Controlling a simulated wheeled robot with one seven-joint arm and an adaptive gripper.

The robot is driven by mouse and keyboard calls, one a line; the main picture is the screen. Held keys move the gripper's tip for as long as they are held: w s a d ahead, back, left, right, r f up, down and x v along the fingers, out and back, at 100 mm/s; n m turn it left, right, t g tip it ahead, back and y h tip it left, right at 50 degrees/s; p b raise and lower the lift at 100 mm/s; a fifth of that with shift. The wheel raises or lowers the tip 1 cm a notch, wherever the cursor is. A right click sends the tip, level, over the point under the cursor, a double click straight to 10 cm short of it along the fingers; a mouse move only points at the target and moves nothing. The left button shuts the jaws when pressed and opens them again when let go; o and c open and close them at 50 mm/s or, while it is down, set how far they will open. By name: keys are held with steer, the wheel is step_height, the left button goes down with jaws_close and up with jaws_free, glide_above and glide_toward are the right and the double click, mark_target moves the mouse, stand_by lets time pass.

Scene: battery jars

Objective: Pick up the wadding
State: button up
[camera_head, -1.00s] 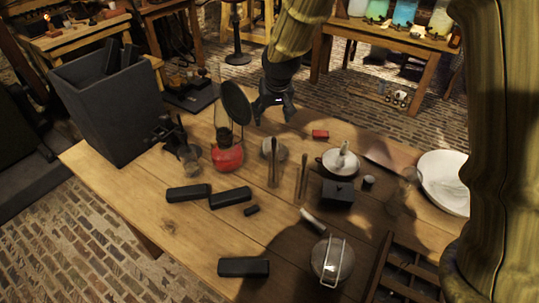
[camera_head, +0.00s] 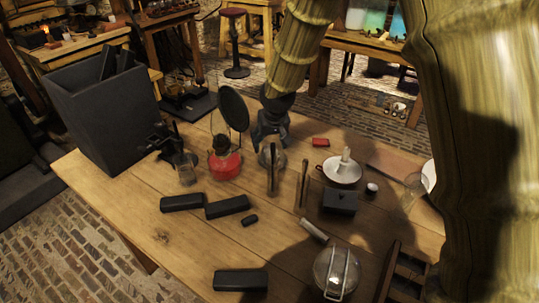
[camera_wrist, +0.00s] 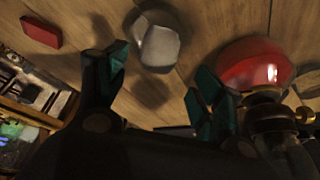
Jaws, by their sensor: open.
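A pale grey-white lump that looks like the wadding (camera_wrist: 160,46) lies on the wooden table in the wrist view, just beyond and between my fingertips. In the head view the wadding (camera_head: 271,156) is partly hidden behind thin upright dark sticks. My gripper (camera_head: 271,128) is low over the table, just behind the lump. In the wrist view my gripper (camera_wrist: 158,76) has its two dark green-tipped fingers spread, with nothing between them. I cannot tell whether the fingers touch the table.
A red oil lamp (camera_head: 224,163) stands close to the left of my gripper. A small red block (camera_head: 320,142) and a white candle dish (camera_head: 342,170) lie to the right. Upright sticks (camera_head: 303,184) and a dark box (camera_head: 340,201) stand in front.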

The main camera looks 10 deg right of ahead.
steer(key=shift+p+x, duration=0.35)
steer(key=shift+x, duration=2.4)
steer(key=shift+d, duration=0.15)
steer(key=c, duration=0.9)
step_height(320, 180, up, 10)
steer(key=shift+r+b, duration=0.1)
steer(key=shift+b, duration=0.2)
